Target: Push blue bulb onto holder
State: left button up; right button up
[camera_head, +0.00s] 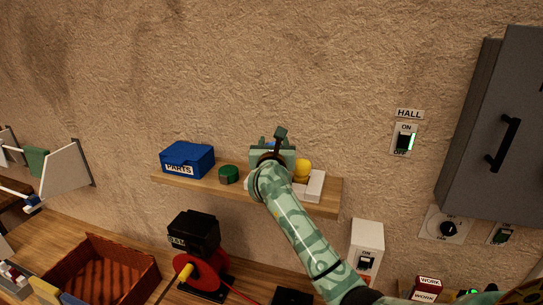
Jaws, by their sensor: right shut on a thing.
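My right gripper (272,146) is over the wooden shelf on the wall, its arm reaching up from the lower right. It is shut on the blue bulb (270,144), of which only a small blue patch shows between the gripper parts. A white holder (316,188) stands on the shelf just right of my gripper. A yellow bulb (302,169) is at this holder, partly behind it. My gripper and wrist hide the part of the shelf behind them, so I cannot tell whether the blue bulb touches a holder. My left gripper is not in view.
The wooden shelf (225,195) also bears a blue PARTS box (187,158) and a green round thing (229,175). Below are a black box (194,232), a red reel (203,271) and a reddish-brown tray (103,272). A grey cabinet (497,125) hangs at the right.

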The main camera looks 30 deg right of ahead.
jog(key=s+r+b, duration=0.1)
jog(key=s+r, duration=0.7)
jog(key=s, duration=0.5)
jog(key=shift+r, duration=0.4)
